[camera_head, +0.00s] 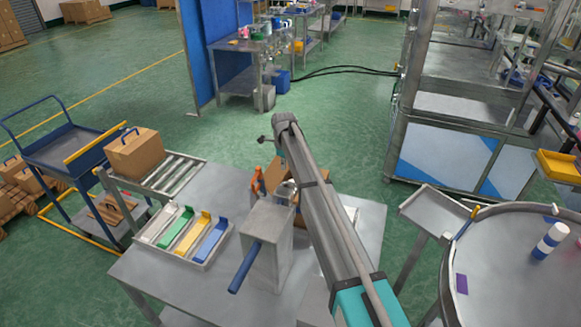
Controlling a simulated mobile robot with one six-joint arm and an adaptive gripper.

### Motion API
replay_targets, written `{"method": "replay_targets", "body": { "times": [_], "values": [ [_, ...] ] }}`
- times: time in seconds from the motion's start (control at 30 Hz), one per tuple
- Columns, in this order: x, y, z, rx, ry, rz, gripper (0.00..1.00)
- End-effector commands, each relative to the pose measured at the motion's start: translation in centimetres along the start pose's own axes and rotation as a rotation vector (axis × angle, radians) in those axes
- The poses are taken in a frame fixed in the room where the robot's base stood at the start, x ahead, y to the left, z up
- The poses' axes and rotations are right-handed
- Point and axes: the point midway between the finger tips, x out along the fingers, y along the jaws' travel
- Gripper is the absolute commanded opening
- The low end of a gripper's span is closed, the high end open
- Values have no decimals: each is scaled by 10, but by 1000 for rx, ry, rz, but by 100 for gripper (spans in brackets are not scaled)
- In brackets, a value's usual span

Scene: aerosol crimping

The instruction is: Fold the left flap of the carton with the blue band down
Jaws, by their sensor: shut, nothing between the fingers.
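An open brown carton (273,174) stands on the steel table, largely hidden behind my arm, with some cardboard flaps standing up. No blue band shows on its visible part, and I cannot tell its left flap clearly. My gripper (286,190) is a small grey shape low beside my arm, in front of this carton. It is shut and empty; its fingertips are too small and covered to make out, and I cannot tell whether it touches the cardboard. Another brown carton (137,154), closed, with a blue strip on top, sits on the roller conveyor at left.
A steel box with a blue handle (266,245) stands on the table (190,280) close to my arm. A tray (205,262) of white, green, yellow and blue pieces lies left of it. A round steel table (500,285) is at right. A blue cart (75,147) is at far left.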

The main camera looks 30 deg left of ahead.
Motion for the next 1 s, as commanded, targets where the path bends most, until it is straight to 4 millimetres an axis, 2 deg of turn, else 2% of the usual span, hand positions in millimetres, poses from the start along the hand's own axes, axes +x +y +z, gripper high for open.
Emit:
{"method": "replay_targets", "body": {
  "times": [0.03, 0.23, 1.0],
  "values": [
    [-6, -1, 3, 1, 0, 0, 0],
    [-11, -3, 8, 4, 0, 0, 0],
    [-11, -4, 7, 7, 0, 0, 0]
  ]
}}
